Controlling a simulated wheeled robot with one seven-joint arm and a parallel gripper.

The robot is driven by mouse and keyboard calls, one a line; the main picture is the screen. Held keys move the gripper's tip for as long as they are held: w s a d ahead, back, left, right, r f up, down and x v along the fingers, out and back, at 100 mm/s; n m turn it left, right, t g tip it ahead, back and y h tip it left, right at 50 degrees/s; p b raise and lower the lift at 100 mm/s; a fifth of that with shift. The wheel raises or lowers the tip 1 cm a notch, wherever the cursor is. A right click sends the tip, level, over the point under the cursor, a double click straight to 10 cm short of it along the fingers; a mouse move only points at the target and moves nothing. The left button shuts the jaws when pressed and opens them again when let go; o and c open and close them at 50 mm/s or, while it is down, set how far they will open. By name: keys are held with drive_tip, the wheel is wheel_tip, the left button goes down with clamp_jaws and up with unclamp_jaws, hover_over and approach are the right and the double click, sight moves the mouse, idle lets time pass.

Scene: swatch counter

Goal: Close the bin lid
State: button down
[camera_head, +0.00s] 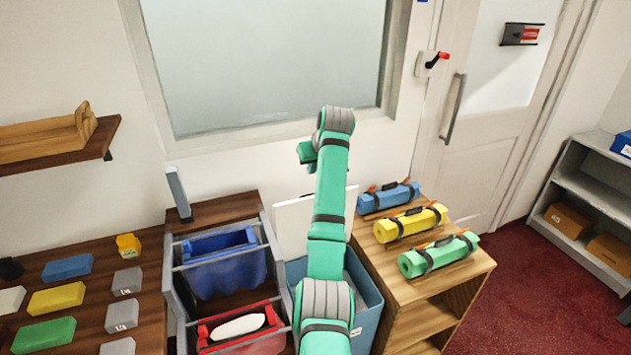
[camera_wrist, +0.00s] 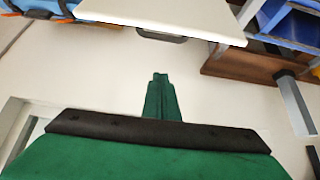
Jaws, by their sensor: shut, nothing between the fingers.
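The bin (camera_head: 367,299) is an open blue-grey box in the middle of the head view, partly hidden behind my arm. Its white lid (camera_head: 291,222) stands raised at the back of the bin, also partly hidden by the arm. The lid also shows in the wrist view (camera_wrist: 165,14), at the top, with a dark handle (camera_wrist: 161,36) at its edge. My gripper (camera_head: 306,153) is above the lid in the head view. In the wrist view my gripper (camera_wrist: 159,77) is shut and empty, with a visible gap in the picture between its tips and the lid.
Right of the bin, a wooden cabinet (camera_head: 452,281) carries blue, yellow and green rolls (camera_head: 438,256). Left of it, a rack holds a blue bin (camera_head: 222,262) and a red bin (camera_head: 243,330). A table with coloured blocks (camera_head: 57,298) is at the far left. The wall stands behind.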

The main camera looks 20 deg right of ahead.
drive_tip(key=shift+w+f, duration=0.3)
drive_tip(key=shift+f, duration=1.2)
drive_tip(key=shift+w+f, duration=0.3)
drive_tip(key=shift+f, duration=1.2)
drive_tip(key=shift+w+f, duration=0.3)
drive_tip(key=shift+f, duration=1.2)
